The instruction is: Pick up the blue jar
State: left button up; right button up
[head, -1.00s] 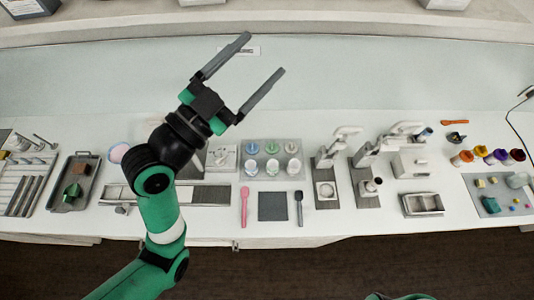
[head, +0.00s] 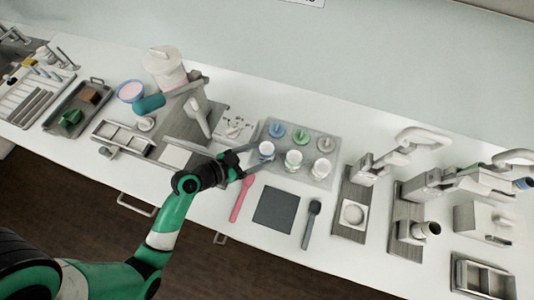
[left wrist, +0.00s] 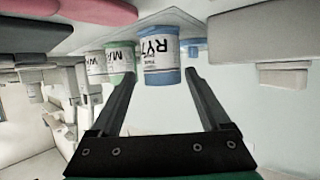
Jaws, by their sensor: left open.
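The blue jar (head: 266,151), white-labelled with a blue rim, stands at the left end of the front row on a grey tray (head: 318,181). My left gripper (head: 250,161) is open and comes to the jar from the front left in the head view. It is not closed on the jar, and I cannot tell whether a finger touches it. The left gripper (left wrist: 158,82) also shows in the wrist view. My right gripper is not in view.
A green-marked jar (head: 293,161) and another pale jar (head: 321,168) stand right of the blue jar. Coloured lids (head: 300,136) lie behind them. A pink spatula (head: 242,197), dark mat (head: 276,211) and dark spoon (head: 312,222) lie in front. A mixer (head: 196,110) stands to the left.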

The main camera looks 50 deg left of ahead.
aim_at(273, 147)
pick_arm(q)
jog(key=x, duration=0.7)
jog(key=shift+w+a+r+b, duration=0.15)
jog(key=shift+w+r+b, duration=0.05)
jog(key=shift+b, duration=0.15)
jog(key=c, duration=1.1)
jog(key=shift+r, duration=0.15)
jog(key=shift+r, duration=0.25)
notch_tip(273, 147, up, 2)
jog(key=shift+r+p, duration=0.15)
jog(key=shift+p, duration=0.5)
jog(key=s+d+r+p, duration=0.1)
jog(key=s+r, duration=0.2)
jog(key=s, duration=0.1)
jog(key=s+d+r+p, duration=0.1)
jog(key=s+d+r, duration=0.1)
jog(key=s, duration=0.3)
jog(key=s+d+r+p, duration=0.2)
jog(key=s+r, duration=0.2)
jog(key=r, duration=0.1)
jog(key=shift+s, duration=0.15)
